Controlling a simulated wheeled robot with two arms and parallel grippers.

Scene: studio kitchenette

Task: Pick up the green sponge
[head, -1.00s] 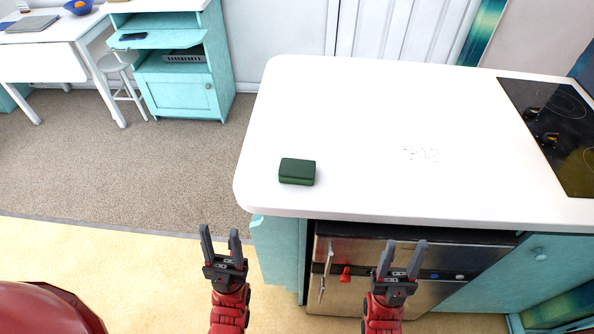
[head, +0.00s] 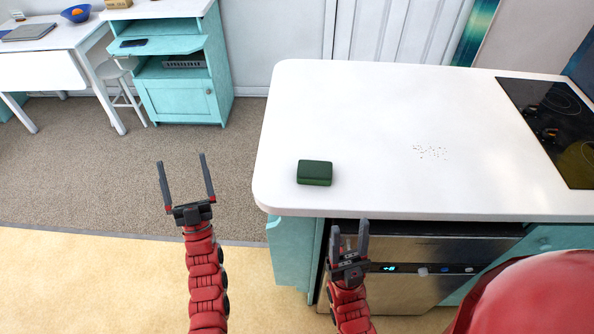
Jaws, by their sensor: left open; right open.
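The green sponge (head: 314,173) is a small dark green block lying on the white countertop (head: 360,110), near its front left corner. My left gripper (head: 183,178) is open and empty, to the left of the counter and apart from the sponge. My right gripper (head: 350,240) is open and empty, just in front of the counter's front edge, below and slightly right of the sponge in the picture.
A steel appliance (head: 420,265) stands under the front edge. A teal cabinet (head: 182,95) and a white table (head: 45,55) stand at the back left.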

